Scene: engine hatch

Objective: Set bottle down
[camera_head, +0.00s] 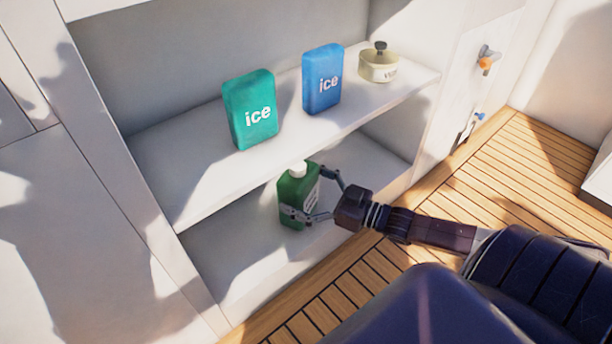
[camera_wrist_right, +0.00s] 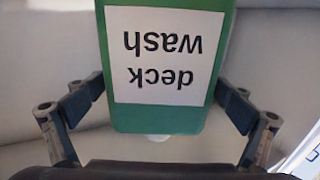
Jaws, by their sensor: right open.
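The green bottle (camera_head: 293,197) with a white cap and a white label stands upright on the lower shelf (camera_head: 225,255), near its front edge. In the right wrist view the bottle (camera_wrist_right: 216,30) appears upside down, its label reading "deck wash". My right gripper (camera_head: 308,193) reaches in from the right at the bottle's mid height. Its open fingers stand on both sides of the bottle, and they also show in the right wrist view (camera_wrist_right: 162,98). Whether a finger still touches the bottle is hard to tell. My left gripper is not in view.
The upper shelf (camera_head: 180,170) is above the bottle. It holds a teal ice pack (camera_head: 250,108), a blue ice pack (camera_head: 322,79) and a pale lidded pot (camera_head: 378,65). A wooden slatted floor (camera_head: 500,185) lies in front. The lower shelf is otherwise clear where visible.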

